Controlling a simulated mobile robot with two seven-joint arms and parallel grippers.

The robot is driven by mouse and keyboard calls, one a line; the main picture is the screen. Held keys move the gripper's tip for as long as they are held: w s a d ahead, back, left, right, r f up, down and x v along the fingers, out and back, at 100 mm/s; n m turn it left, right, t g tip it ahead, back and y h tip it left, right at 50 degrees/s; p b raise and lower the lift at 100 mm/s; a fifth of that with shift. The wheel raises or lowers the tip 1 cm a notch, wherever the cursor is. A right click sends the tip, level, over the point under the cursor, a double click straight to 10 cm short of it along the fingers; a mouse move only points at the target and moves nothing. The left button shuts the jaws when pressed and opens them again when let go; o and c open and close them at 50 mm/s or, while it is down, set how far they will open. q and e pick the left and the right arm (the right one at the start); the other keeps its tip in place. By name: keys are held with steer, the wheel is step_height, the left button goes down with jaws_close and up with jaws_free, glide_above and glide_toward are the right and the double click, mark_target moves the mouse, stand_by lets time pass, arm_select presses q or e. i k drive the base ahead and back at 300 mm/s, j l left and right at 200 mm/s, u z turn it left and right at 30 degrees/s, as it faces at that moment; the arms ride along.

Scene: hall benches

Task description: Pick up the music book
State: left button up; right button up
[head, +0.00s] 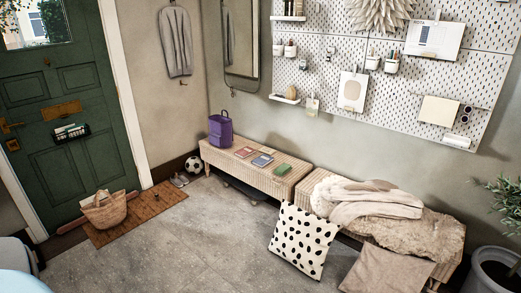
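Several small flat books lie apart on the left wicker bench (230,163) in the head view. One is reddish (245,152), one is blue (262,160), and one is green (282,169) near the bench's right end. A small greyish item (268,150) lies just behind the blue one. The covers are too small to read, so I cannot tell which is the music book. Neither of my grippers is in view.
A purple bag (221,131) stands on the bench's left end. The right bench holds a pale blanket (375,200); a spotted cushion (303,240) leans against its front. A basket (105,209) sits on the doormat (150,207). The grey floor (200,235) before the left bench is clear.

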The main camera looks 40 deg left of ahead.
mark_target(246, 151)
steer(key=i+j+u, duration=0.15)
steer(key=i+j, duration=0.25)
steer(key=j, duration=0.15)
steer(key=i+j+u, duration=0.15)
steer(key=i+j, duration=0.3)
steer(key=i+j+u, duration=0.15)
steer(key=i+j, duration=0.3)
steer(key=i+j+u, duration=0.15)
steer(key=i+j, duration=0.3)
steer(key=i+j+u, duration=0.2)
steer(key=i+j, duration=0.15)
steer(key=i, duration=0.2)
steer(key=i+j+u, duration=0.15)
steer(key=i, duration=0.35)
steer(key=j, duration=0.1)
